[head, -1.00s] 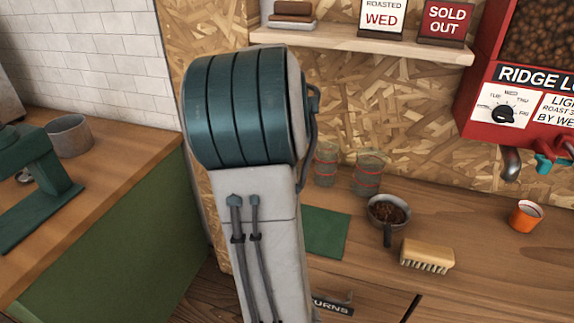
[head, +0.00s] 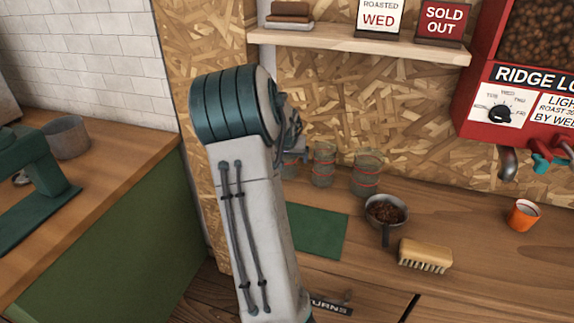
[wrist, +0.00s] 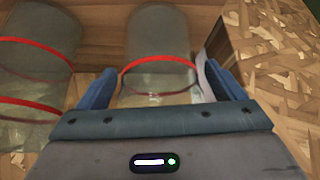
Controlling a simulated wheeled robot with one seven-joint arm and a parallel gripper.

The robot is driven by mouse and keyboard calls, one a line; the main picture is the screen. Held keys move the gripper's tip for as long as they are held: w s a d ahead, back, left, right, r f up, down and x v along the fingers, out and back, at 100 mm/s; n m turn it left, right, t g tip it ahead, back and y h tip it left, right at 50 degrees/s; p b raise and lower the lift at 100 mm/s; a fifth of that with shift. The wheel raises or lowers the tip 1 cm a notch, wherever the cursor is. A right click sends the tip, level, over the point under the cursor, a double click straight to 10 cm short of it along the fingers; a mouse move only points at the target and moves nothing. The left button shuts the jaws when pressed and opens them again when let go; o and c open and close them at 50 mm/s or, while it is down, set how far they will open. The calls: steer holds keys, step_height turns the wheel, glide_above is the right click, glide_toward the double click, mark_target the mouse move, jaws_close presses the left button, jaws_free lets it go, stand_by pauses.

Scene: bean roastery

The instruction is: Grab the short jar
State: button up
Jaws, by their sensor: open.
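In the wrist view my gripper (wrist: 160,84) is open, one blue finger on each side of a clear glass jar (wrist: 158,42) with a single red band visible. I cannot tell if the fingers touch it. Another glass jar (wrist: 40,42) with red bands is to its left. In the head view a jar (head: 289,167) shows partly behind my arm, left of two clear glass jars with red bands, the middle one (head: 323,166) and the right one (head: 366,174). My fingers are mostly hidden there. Which jar is short is hard to tell.
A green mat (head: 318,231), a pan of beans (head: 386,212), a brush (head: 426,254) and an orange cup (head: 523,215) are on the wooden counter (head: 462,218). A shelf (head: 360,46) hangs above, against a chipboard wall. A red dispenser (head: 482,95) is at right.

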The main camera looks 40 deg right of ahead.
steer(key=shift+c, duration=0.3)
steer(key=c, duration=1.1)
